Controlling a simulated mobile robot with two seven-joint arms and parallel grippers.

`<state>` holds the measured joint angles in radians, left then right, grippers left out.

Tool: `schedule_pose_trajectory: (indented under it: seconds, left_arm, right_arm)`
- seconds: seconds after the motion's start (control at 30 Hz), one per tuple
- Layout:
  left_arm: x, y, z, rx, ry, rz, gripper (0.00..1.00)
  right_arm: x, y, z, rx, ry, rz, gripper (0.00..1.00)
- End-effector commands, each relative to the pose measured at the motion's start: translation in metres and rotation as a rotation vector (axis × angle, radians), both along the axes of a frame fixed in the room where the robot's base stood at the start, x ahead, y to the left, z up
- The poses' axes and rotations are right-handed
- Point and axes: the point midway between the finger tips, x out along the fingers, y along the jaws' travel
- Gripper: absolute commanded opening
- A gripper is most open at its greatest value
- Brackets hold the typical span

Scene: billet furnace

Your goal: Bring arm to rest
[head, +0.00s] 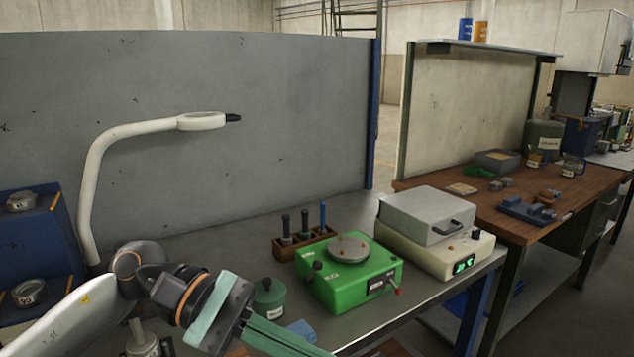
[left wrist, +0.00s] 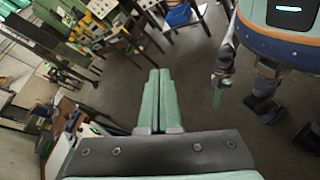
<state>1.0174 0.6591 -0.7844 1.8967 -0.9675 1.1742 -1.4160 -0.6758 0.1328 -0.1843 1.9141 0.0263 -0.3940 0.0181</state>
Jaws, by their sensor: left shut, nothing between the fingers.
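My left arm (head: 75,318) comes in from the lower left in the head view and reaches over the near side of the grey bench (head: 222,257). My left gripper (head: 308,346) points down and to the right, with its pale green fingers running to the bottom edge of the picture. In the left wrist view, its fingers (left wrist: 159,73) lie together, shut and empty, above the dark floor. What seems to be my right gripper (left wrist: 218,92) hangs small at the right of the left wrist view, with green fingers. Whether it is open or shut cannot be made out.
A green machine (head: 352,278) with a round plate stands on the bench beyond the left gripper. A green pot (head: 268,298) is close to the gripper. A lamp arm (head: 92,185) rises beside a blue rack (head: 40,245). A beige box unit (head: 436,252) stands right.

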Motion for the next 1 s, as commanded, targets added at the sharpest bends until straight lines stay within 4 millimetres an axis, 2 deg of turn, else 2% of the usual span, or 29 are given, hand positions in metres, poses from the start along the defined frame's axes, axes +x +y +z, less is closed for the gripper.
schedule_pose_trajectory:
  seconds: [0.1,0.2,0.33,0.43,0.57,0.63,0.73,0.8,0.83,0.9,0.97,1.0]
  left_arm:
    - [0.002,-0.018,0.01,-0.196,0.378,0.083,0.0]
    - [0.015,-0.021,0.017,-0.347,0.707,0.154,0.0]
    - [0.045,-0.012,0.011,-0.536,1.153,0.241,0.0]
    - [0.071,0.004,-0.01,-0.681,1.506,0.302,0.0]
    - [0.1,0.033,-0.061,-0.88,1.971,0.375,0.0]
    - [0.109,0.051,-0.099,-0.998,2.218,0.41,0.0]
    - [0.108,0.078,-0.164,-1.186,2.566,0.454,0.0]
    - [0.098,0.096,-0.214,-1.335,2.793,0.479,0.0]
    - [0.091,0.103,-0.234,1.315,-2.704,-0.457,0.0]
    - [0.07,0.118,-0.279,1.26,-2.474,-0.406,0.0]
    - [0.047,0.129,-0.315,1.219,-2.286,-0.365,0.0]
    - [0.03,0.134,-0.336,1.194,-2.172,-0.34,0.0]
  right_arm:
    - [-0.001,0.0,0.004,0.001,0.001,-0.001,0.0]
    - [-0.001,0.0,0.006,0.0,0.002,-0.001,0.0]
    - [-0.001,0.0,0.008,0.001,0.002,-0.001,0.0]
    - [-0.001,0.0,0.011,0.001,0.003,-0.001,0.0]
    - [-0.002,0.0,0.014,0.001,0.003,-0.001,0.0]
    - [-0.002,0.0,0.015,0.001,0.003,-0.001,0.0]
    - [-0.002,0.0,0.017,0.001,0.003,-0.001,0.0]
    - [-0.002,0.0,0.019,0.001,0.003,-0.001,0.0]
    - [-0.002,0.0,0.019,0.002,0.003,-0.002,0.0]
    - [-0.002,0.0,0.02,0.002,0.003,-0.002,0.0]
    - [-0.002,0.0,0.021,0.002,0.003,-0.002,0.0]
    - [-0.002,0.0,0.022,0.002,0.003,-0.002,0.0]
